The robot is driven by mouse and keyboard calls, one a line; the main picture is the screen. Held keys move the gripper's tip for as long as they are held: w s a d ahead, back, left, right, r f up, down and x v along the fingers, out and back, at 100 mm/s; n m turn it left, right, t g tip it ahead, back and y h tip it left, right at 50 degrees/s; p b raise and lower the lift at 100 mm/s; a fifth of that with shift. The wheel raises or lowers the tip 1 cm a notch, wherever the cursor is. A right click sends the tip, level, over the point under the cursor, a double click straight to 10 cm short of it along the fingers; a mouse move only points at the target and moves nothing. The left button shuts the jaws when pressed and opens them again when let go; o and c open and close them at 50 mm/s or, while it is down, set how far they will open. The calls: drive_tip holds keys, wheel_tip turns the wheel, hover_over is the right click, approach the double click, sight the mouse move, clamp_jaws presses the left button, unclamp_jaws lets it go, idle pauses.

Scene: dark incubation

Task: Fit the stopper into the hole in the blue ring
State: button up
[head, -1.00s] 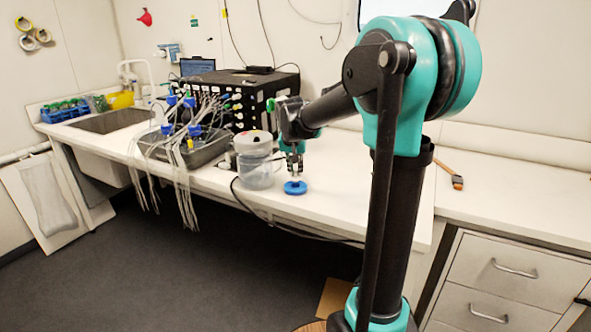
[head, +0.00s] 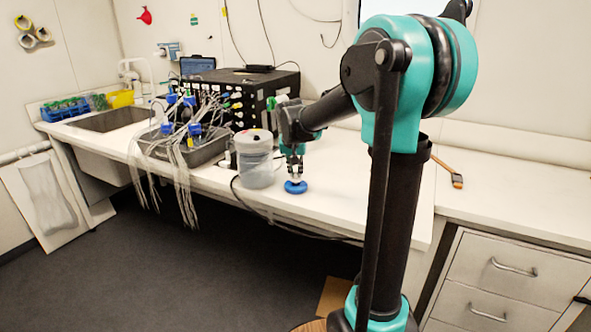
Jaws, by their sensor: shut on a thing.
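The blue ring (head: 296,188) lies flat on the white bench, near its front edge, to the right of a clear jar. My gripper (head: 295,175) points straight down directly above the ring, with its fingertips very close to the ring's top. It is shut on the stopper, which is too small and too much covered by the fingers to make out clearly. The hole in the ring is hidden under the fingertips. I cannot tell whether the stopper touches the ring or sits in the hole.
The clear lidded jar (head: 255,165) stands close to the left of my gripper. Left of it is a metal tray (head: 211,152) with blue-capped bottles and many tubes. A black rack (head: 250,90) stands behind. The bench right of the ring is clear. A cable hangs over the front edge.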

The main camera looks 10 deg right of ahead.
drive_tip(key=shift+f, duration=0.85)
drive_tip(key=o, duration=0.9)
drive_tip(key=shift+c, duration=0.2)
